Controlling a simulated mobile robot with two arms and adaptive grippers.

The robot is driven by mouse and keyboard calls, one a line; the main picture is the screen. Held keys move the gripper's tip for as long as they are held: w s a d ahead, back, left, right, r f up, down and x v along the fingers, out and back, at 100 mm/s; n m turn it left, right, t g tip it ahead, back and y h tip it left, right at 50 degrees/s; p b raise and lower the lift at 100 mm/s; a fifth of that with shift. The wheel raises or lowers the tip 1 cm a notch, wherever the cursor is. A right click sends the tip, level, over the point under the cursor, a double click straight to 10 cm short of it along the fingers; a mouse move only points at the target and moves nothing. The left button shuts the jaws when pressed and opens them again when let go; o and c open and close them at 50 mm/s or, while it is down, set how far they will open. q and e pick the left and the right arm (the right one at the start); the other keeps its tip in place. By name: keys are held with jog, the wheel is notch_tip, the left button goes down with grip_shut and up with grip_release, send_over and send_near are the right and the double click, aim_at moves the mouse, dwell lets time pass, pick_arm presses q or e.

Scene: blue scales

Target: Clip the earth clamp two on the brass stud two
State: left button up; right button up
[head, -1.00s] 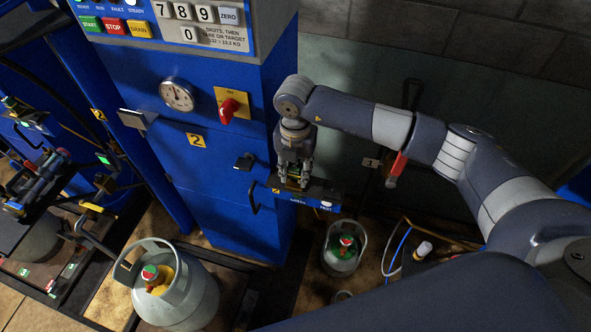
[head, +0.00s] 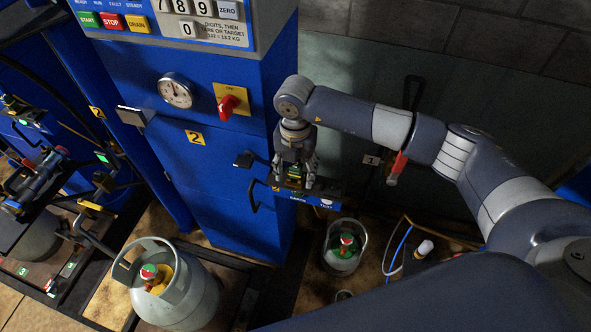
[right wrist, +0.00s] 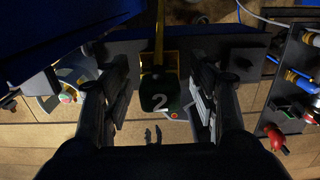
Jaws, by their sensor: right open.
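The earth clamp two (right wrist: 158,90) is a dark green body marked with a white 2. It sits at the blue ledge (head: 325,196) with the EARTH and TEST labels on the side of the blue machine. A yellow lead (right wrist: 159,35) runs from it in the right wrist view. My right gripper (head: 297,185) points down over the ledge, open. Its fingers stand on both sides of the clamp, apart from it in the right wrist view (right wrist: 157,100). I cannot make out the brass stud two or whether the clamp grips it. My left gripper is not in view.
The blue machine (head: 228,190) stands close beside my right gripper, with a red rotary switch (head: 229,104) and a black handle (head: 250,194). Hoses lie at right.

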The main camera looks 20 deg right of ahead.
notch_tip(320, 180, up, 12)
dwell(0.6)
jog(key=shift+f, duration=0.1)
dwell(0.5)
